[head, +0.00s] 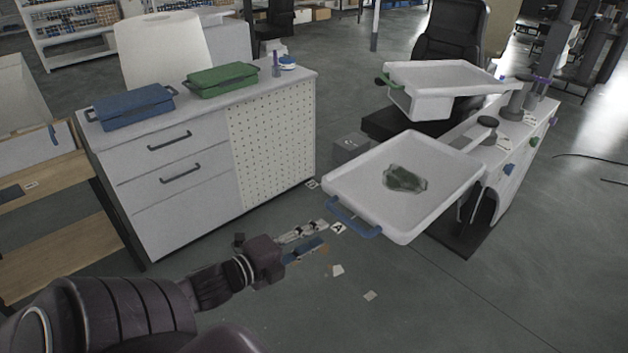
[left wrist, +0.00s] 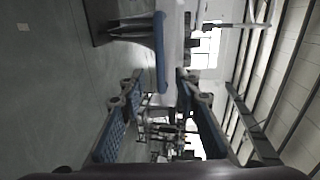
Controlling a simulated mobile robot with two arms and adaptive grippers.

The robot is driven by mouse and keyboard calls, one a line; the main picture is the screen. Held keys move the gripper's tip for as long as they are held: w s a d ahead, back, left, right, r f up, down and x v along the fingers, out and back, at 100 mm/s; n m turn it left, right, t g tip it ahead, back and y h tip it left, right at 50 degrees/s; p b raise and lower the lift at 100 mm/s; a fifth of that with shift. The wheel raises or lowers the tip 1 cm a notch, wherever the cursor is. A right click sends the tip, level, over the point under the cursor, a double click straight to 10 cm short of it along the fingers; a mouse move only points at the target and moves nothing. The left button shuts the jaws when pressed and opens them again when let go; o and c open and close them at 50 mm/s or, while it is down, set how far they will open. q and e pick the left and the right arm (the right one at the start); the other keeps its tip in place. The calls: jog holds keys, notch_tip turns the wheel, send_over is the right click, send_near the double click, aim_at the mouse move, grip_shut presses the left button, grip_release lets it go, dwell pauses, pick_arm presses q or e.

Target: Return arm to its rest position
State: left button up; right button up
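My left arm comes in from the lower left in the head view. Its gripper (head: 305,240) is over the floor, between the white cabinet and the near white tray (head: 437,160). The fingers are apart with nothing between them. In the left wrist view the two blue-padded fingers (left wrist: 165,115) also stand apart, with only distant background between them. The near tray's blue handle (head: 353,222) is to the right of the gripper, apart from it. A blue bar, likely this handle (left wrist: 160,52), shows beyond the fingers in the left wrist view. My right gripper is not in view.
The white cabinet (head: 208,182) carries a blue lidded dish (head: 133,105), a green one (head: 221,80) and a paper roll (head: 163,50). The near tray holds a green object (head: 405,179). A second white tray (head: 440,77) stands behind. Small scraps lie on the floor.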

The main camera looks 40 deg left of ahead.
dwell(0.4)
pick_arm(q)
jog(key=s+a+f+n+g+y, duration=0.1)
jog(key=s+a+f+n, duration=0.15)
jog(key=f, duration=0.55)
jog(key=s+a+f+n+g+y, duration=0.1)
jog(key=a+f+n+g+y, duration=0.15)
jog(key=f, duration=0.55)
jog(key=s+f+n+g, duration=0.2)
jog(key=s+f+n, duration=0.15)
jog(key=f, duration=0.55)
jog(key=s+f+n+g, duration=0.1)
jog(key=s+f+n, duration=0.1)
jog(key=s+f, duration=0.5)
jog(key=s+d+f+n+g+h, duration=0.2)
jog(key=s+d+f+n+g, duration=0.4)
jog(key=s+d+f, duration=1.4)
notch_tip(320, 180, down, 4)
jog(key=shift+s+d+r+g, duration=0.1)
jog(key=shift+s+d+g, duration=0.15)
jog(key=shift+s+g, duration=0.8)
jog(key=shift+w+h, duration=0.1)
jog(key=shift+h, duration=0.15)
